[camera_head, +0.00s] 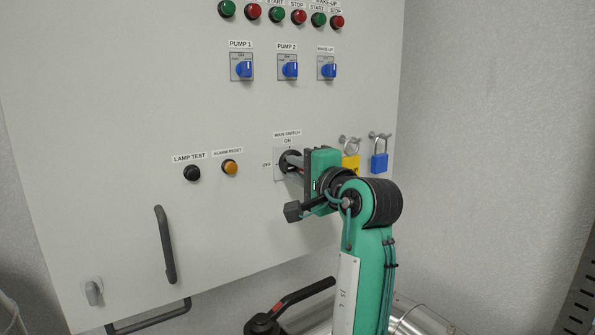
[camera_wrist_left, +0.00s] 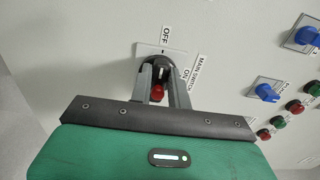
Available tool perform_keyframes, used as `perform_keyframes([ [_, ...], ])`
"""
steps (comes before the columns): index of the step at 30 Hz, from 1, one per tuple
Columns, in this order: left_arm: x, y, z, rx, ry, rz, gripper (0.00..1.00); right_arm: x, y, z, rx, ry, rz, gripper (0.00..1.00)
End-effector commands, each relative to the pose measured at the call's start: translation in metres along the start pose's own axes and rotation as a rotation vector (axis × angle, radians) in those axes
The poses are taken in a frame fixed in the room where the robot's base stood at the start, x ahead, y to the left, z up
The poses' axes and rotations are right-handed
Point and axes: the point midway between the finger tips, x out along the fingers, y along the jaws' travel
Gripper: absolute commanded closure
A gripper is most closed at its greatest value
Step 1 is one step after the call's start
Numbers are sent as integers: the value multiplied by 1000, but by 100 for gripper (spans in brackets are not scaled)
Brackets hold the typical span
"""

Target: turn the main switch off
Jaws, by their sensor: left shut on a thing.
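The main switch (camera_head: 288,162) is a dark round rotary switch with a red part on a light plate, labelled ON above and OFF to the left. It also shows in the left wrist view (camera_wrist_left: 158,74), with the red part low between the fingers. My left gripper (camera_head: 295,163) is at the panel, its two grey fingers shut on the switch handle. In the left wrist view the fingers (camera_wrist_left: 161,88) stand on either side of the handle. My gripper body hides part of the plate's right side in the head view. My right gripper is not in view.
A yellow padlock (camera_head: 351,164) and a blue padlock (camera_head: 379,162) hang just right of the switch, close to my gripper. An orange button (camera_head: 230,167) and a black button (camera_head: 192,173) sit to the left. A door handle (camera_head: 165,245) sticks out lower left.

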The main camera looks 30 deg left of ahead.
Motion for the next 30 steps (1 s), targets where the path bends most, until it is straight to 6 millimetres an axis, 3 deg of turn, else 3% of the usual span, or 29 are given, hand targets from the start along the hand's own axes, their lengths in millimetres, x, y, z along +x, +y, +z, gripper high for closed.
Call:
perform_keyframes([
  [7,0,1,0,-1,0,2,100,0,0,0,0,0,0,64],
  [8,0,1,0,-1,0,2,76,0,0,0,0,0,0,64],
  [10,0,1,0,-1,0,2,62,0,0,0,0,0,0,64],
  [11,0,1,0,-1,0,2,60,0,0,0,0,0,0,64],
  [22,0,-2,0,26,0,1,60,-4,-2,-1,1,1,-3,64],
  [30,0,-9,-1,264,-1,0,60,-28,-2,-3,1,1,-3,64],
])
